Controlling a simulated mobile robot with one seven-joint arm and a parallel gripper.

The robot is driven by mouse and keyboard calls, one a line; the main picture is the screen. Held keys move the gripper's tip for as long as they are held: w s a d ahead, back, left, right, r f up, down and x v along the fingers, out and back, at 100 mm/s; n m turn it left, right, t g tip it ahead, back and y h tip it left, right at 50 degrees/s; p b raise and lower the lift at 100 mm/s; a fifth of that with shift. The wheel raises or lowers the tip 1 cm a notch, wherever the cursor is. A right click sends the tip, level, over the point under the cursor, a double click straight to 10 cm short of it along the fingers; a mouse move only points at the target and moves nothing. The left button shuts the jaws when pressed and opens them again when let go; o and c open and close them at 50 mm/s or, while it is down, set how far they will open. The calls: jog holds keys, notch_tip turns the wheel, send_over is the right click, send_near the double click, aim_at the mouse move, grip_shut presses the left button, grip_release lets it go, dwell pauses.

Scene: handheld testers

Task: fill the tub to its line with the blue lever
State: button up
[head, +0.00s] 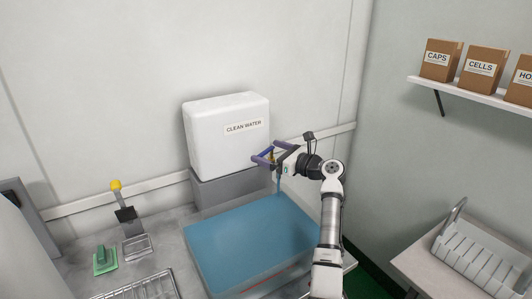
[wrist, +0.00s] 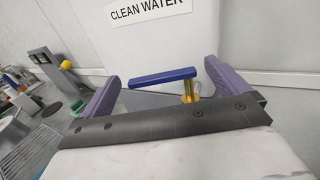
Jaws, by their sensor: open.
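A white water tank (head: 222,137) labelled CLEAN WATER stands on a grey block behind the tub. The tub (head: 250,240) looks translucent blue; a faint red line shows low on its front side, and I cannot tell the water level against it. In the wrist view, the blue lever (wrist: 162,77) lies crosswise on a brass tap (wrist: 187,92) at the tank's front. My gripper (head: 264,155) is open at the tap, its purple fingers on either side of the lever in the wrist view (wrist: 160,88).
A stand with a yellow knob (head: 116,185), a green block (head: 104,259) and a wire rack (head: 145,287) are on the bench at left. A shelf with labelled boxes (head: 486,62) hangs at right above a slotted rack (head: 480,255). Walls close in behind the tank.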

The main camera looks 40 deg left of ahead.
jog(key=d+b, duration=0.2)
jog(key=d, duration=0.9)
jog(key=shift+w+d, duration=0.15)
jog(key=shift+d, duration=0.25)
jog(key=shift+c, duration=0.5)
